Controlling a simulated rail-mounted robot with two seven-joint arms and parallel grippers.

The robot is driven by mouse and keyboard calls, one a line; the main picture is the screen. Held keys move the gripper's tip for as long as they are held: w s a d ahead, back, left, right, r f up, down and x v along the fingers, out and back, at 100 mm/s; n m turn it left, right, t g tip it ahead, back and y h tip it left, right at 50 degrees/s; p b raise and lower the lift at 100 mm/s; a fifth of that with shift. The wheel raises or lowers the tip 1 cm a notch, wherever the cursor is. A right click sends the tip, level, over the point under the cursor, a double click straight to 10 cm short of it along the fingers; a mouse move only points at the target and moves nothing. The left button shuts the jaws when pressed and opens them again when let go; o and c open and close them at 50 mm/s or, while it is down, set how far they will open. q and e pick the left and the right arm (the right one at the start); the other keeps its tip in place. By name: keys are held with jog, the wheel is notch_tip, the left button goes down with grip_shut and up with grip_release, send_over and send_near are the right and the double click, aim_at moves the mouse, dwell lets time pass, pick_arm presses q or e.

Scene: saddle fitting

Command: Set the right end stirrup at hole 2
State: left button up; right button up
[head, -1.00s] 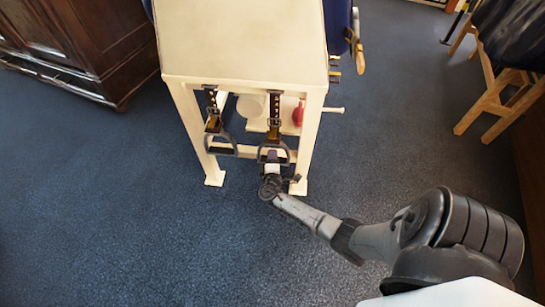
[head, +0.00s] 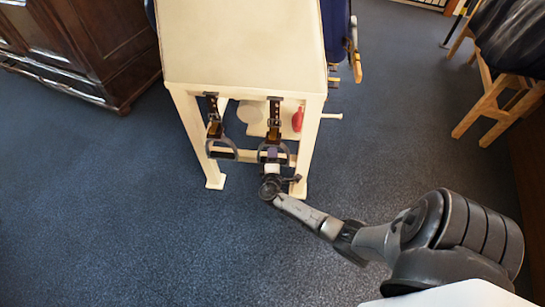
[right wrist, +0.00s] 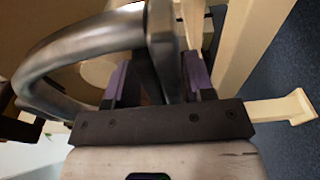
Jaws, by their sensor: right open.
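The right end stirrup (head: 261,153) is a dark metal loop. It hangs by a brown strap (head: 274,112) with a dark buckle at the end of the cream stand. My right gripper (head: 271,158) is at this stirrup, low in front of the stand. In the right wrist view the grey stirrup (right wrist: 75,42) curves in from the left. Its near part passes between the purple-padded fingers of my gripper (right wrist: 156,78), which are open around it. The strap's holes are too small to count. My left gripper is not in view.
A second stirrup (head: 221,150) hangs on its own strap to the left. The cream stand (head: 245,45) has legs and a crossbar behind the stirrups. A red object (head: 297,118) and a peg (head: 332,116) are at its right. The blue floor in front is clear.

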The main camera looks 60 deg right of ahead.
jog(key=shift+s+a, duration=0.1)
jog(key=shift+a, duration=0.1)
jog(key=p+v, duration=0.4)
jog(key=v, duration=0.9)
jog(key=shift+a, duration=0.15)
jog(key=shift+s, duration=0.1)
dwell(0.5)
